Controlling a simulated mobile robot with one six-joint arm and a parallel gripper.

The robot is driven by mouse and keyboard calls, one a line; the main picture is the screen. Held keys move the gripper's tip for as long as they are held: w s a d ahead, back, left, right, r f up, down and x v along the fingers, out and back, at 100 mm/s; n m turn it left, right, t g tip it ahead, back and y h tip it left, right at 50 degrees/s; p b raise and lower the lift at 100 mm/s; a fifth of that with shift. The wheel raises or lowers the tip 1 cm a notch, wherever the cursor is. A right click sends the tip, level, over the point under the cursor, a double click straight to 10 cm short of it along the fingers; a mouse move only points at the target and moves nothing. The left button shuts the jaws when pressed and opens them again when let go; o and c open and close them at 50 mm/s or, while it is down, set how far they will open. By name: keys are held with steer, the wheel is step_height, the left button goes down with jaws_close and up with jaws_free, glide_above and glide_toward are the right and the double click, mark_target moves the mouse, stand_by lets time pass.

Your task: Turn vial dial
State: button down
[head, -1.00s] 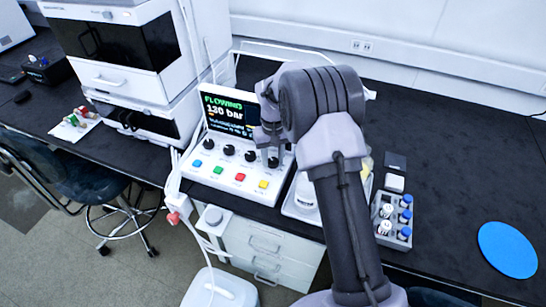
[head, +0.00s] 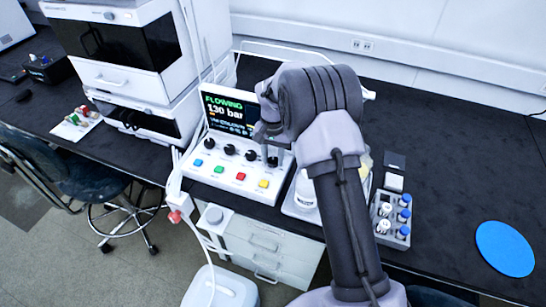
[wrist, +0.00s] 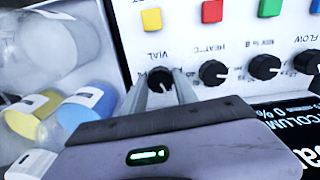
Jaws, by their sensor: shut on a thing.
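The VIAL dial (wrist: 160,79) is a round black knob with a white pointer mark, under its VIAL label on the white control panel (wrist: 185,40). It is at the end of the row of black dials, nearest the bottles. My gripper (wrist: 159,84) has one finger on each side of this dial and is shut on it. In the head view, my gripper (head: 271,152) reaches down to the right end of the dial row, and my wrist partly covers the panel there. The screen (head: 228,112) reads FLOWING and 130 bar.
The HEAT dial (wrist: 213,73) sits close beside, with more dials beyond. Coloured buttons, including a yellow one (wrist: 151,20), line the panel. Bottles (wrist: 45,50) stand close to the panel. A rack of vials (head: 391,218) and a blue disc (head: 506,249) lie to the right.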

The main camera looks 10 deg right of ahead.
mark_target(273, 160)
stand_by(0.4)
steer(key=c, duration=0.9)
jaws_free()
steer(key=shift+c, duration=0.2)
step_height(273, 160, up, 18)
steer(key=p, duration=0.6)
steer(key=shift+f+p, duration=0.25)
steer(key=shift+p, duration=0.05)
